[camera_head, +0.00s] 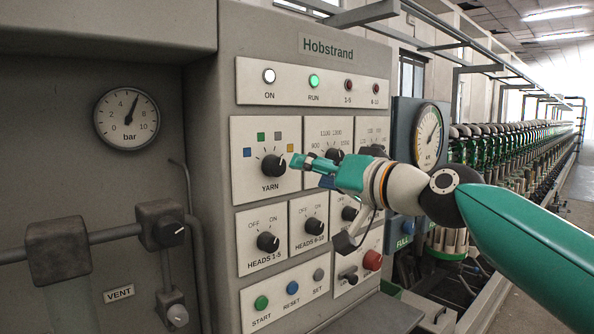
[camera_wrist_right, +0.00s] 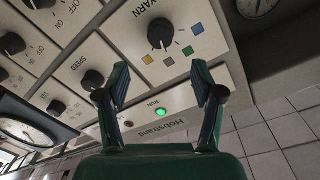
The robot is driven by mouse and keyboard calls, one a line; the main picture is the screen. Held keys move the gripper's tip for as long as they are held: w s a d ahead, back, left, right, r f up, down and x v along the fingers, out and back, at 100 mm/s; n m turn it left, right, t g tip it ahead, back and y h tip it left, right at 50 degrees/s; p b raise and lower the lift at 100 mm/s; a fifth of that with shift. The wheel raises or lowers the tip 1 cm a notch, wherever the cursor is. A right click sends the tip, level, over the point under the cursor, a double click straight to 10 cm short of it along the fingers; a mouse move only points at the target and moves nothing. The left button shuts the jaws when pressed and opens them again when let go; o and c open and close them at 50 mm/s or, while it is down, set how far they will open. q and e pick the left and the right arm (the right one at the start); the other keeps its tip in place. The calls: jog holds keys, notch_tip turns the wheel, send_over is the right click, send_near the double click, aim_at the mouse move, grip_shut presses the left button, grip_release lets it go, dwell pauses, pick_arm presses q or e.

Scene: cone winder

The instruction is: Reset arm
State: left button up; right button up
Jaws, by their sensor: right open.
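My right gripper (camera_head: 297,162) comes in from the right in the head view, its fingertips just right of the black YARN knob (camera_head: 273,165) on the Hobstrand panel (camera_head: 305,46). In the right wrist view my right gripper (camera_wrist_right: 160,80) is open, with nothing between its two fingers. There the YARN knob (camera_wrist_right: 160,32) lies beyond the fingertips, apart from them. Blue, green, grey and orange squares surround the knob; its exact pointer setting is hard to tell. My left gripper is not in view.
The green RUN lamp (camera_head: 314,81) is lit. A bar gauge (camera_head: 126,118) and pipe valve (camera_head: 160,224) are at left. The HEADS 1-5 knob (camera_head: 268,242) and START button (camera_head: 261,302) sit below. My right forearm covers part of the panel's right side. An aisle (camera_head: 580,185) runs back right.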

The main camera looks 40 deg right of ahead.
jog(key=shift+s, duration=1)
jog(key=shift+r, duration=0.15)
